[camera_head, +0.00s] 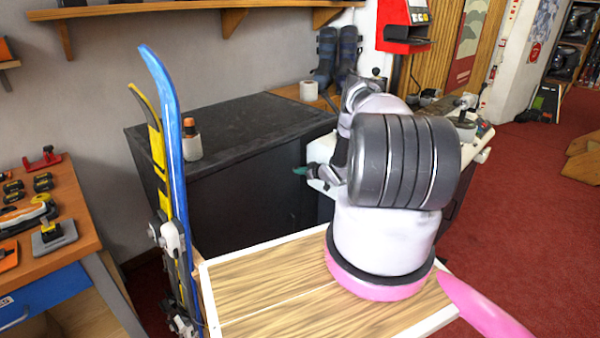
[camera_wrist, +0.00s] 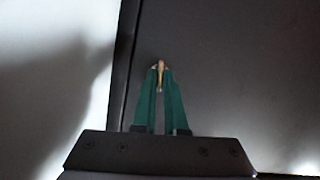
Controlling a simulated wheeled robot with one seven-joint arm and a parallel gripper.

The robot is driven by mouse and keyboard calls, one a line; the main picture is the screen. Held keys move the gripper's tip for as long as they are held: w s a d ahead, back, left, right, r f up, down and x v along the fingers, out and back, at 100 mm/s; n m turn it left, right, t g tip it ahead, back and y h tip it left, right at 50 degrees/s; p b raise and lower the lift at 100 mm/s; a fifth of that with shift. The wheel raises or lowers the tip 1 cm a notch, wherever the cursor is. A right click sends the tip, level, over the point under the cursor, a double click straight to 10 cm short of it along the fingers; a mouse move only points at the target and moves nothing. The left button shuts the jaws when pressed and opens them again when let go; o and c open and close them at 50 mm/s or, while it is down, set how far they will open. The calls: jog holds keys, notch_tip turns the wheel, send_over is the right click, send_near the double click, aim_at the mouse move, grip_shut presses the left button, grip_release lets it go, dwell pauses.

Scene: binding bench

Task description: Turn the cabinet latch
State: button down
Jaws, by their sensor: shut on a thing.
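The latch (camera_wrist: 161,64) is a small brass-coloured piece on the dark cabinet door (camera_wrist: 230,70), near the door's left edge in the wrist view. My gripper (camera_wrist: 160,84) has green fingers that meet at their tips on the latch. In the head view a green fingertip of my gripper (camera_head: 299,171) shows at the right part of the dark cabinet's front (camera_head: 235,190). The latch cannot be made out there, and my arm covers part of the area.
A bottle with an orange cap (camera_head: 192,140) stands on the cabinet top. Blue and yellow skis (camera_head: 172,150) stand upright at left. A wooden top with a white edge (camera_head: 270,285) lies in front. A tool bench (camera_head: 75,215) is at far left. Red carpet is open at right.

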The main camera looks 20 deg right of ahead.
jog(key=shift+m+y, duration=0.3)
jog(key=shift+m, duration=0.1)
dwell(0.3)
jog(key=c, duration=1)
grip_release()
jog(key=shift+o, duration=0.2)
jog(key=v, duration=1)
jog(key=shift+s+r, duration=0.25)
jog(key=shift+s, duration=0.05)
jog(key=shift+d, duration=0.2)
